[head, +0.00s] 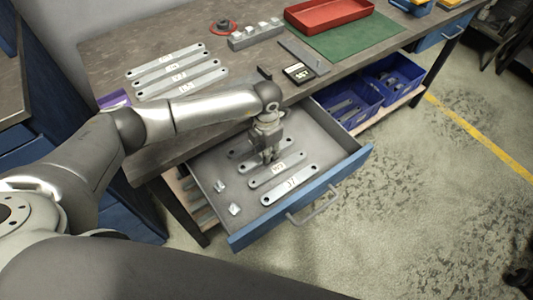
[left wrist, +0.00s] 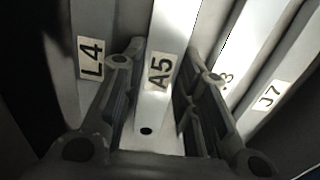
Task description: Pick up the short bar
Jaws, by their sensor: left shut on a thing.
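Several pale metal bars lie side by side in the open drawer. My left gripper (head: 268,158) reaches down among them, its fingers on either side of the bar labelled A5 (left wrist: 157,100) and shut on it. In the head view the gripper hides much of this bar. The bar labelled L4 (left wrist: 91,80) lies on one side. A bar with a partly hidden label (head: 280,170) and the bar labelled J7 (head: 291,185) lie on the other side. I cannot tell whether A5 is lifted. My right gripper is not in view.
The drawer's blue front (head: 300,210) has a handle. Two small metal pieces (head: 219,186) lie at the drawer's left. Blue bins (head: 355,112) stand right of the drawer.

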